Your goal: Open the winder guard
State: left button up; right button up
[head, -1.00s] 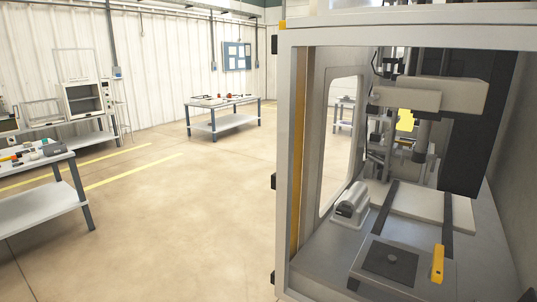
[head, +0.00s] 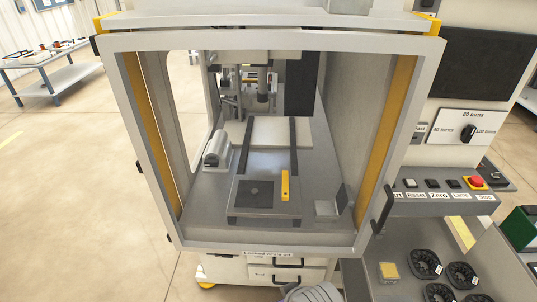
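The winder guard (head: 270,41) is a light grey frame across the front of the winder cabinet, in the middle of the head view. It appears shut, with its frame lying along the cabinet front. A black bar handle (head: 383,208) is on its right side, and black hinge-like blocks are on its left edge. Through it I see a spindle head, a grey plate with a yellow bar (head: 285,186), and a small grey cylinder unit (head: 217,148).
A control panel (head: 447,197) with buttons and a red stop button (head: 477,182) is right of the guard. Below it, several black round parts (head: 425,263) lie on a grey surface. Drawers (head: 290,261) are under the cabinet. Open floor (head: 65,200) lies to the left.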

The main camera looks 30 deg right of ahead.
aim_at(430, 49)
jog(key=l+z, duration=0.1)
jog(key=z, duration=0.85)
